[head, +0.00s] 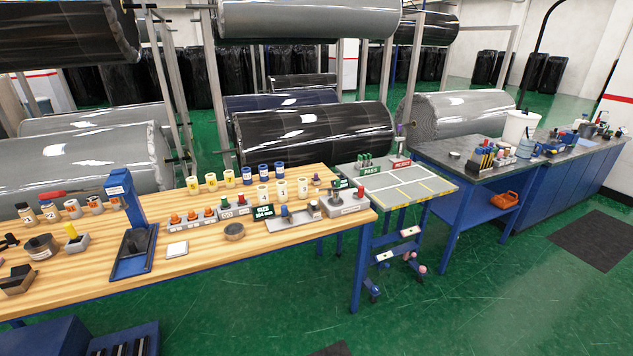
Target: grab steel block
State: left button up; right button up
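I cannot tell for sure which thing is the steel block. A small grey metallic block (313,208) sits toward the right end of the wooden workbench, on a flat grey plate with a small blue-topped piece (284,212). A flat pale square piece (177,249) lies near the bench's front edge, right of a blue press-like stand (128,220). A round grey disc (234,231) lies between them. Neither of my grippers is in view.
The wooden bench (210,250) also holds several labelled cups (228,178) and a grey base with colored knobs (343,203). A grey marked table (405,183) stands to its right. Large wrapped rolls (315,134) are racked behind. Green floor is open in front right.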

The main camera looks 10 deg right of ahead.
aim_at(315, 181)
jog(key=i+l, duration=0.3)
jog(key=i, duration=0.15)
jog(key=i+l+z, duration=0.1)
jog(key=i+l, duration=0.2)
jog(key=i, duration=0.15)
jog(key=i+l, duration=0.25)
jog(key=i, duration=0.2)
jog(key=i+l+z, duration=0.15)
jog(key=i, duration=0.3)
jog(key=i+l, duration=0.3)
jog(key=i, duration=0.15)
jog(key=i+l+z, duration=0.1)
jog(key=i, duration=0.4)
jog(key=l, duration=0.1)
